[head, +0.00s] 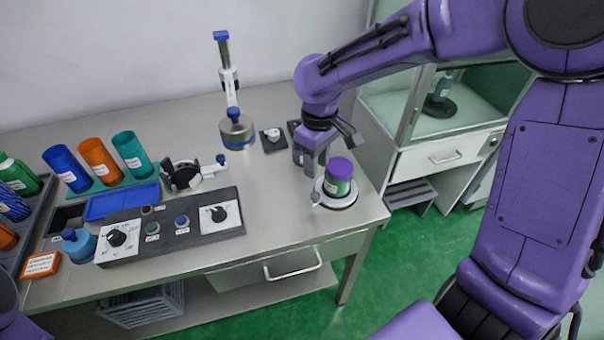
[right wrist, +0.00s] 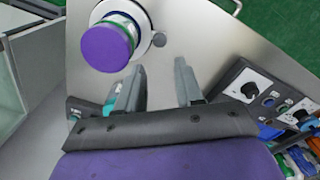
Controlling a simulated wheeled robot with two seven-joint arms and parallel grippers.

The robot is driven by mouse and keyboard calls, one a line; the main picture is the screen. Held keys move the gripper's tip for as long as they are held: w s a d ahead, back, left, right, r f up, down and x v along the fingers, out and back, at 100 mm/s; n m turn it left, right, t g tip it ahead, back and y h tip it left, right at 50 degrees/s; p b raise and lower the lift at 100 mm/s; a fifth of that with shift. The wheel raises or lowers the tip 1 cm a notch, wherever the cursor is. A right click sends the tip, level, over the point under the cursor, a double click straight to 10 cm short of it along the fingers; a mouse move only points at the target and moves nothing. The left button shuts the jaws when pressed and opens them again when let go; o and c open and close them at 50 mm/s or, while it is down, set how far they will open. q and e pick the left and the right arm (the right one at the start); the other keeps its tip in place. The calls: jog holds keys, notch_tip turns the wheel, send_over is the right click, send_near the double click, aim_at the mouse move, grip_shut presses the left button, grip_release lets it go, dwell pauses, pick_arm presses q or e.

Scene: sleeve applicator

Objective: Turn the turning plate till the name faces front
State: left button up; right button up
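The turning plate (head: 335,202) is a pale round disc near the right end of the steel table, with a small dark knob at its rim (right wrist: 159,40). A jar with a purple lid and green body (head: 338,178) stands upright on it. A pale label shows on the jar's side, but its name is too small to read. In the right wrist view, the purple lid (right wrist: 108,45) hides much of the plate. My right gripper (right wrist: 159,68) is open and empty beside the jar and knob, apparently touching neither. My left gripper is not in view.
A dark control panel with knobs (head: 168,229) lies left of the plate. A clamp stand (head: 236,130) stands behind. Blue, orange and teal cups (head: 98,160) stand at the left. The table's right edge is close to the plate; bare steel lies in front.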

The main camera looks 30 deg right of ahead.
aim_at(315, 194)
notch_tip(315, 194, down, 10)
jog(key=shift+f+b, duration=0.15)
jog(key=shift+b, duration=0.25)
grip_shut()
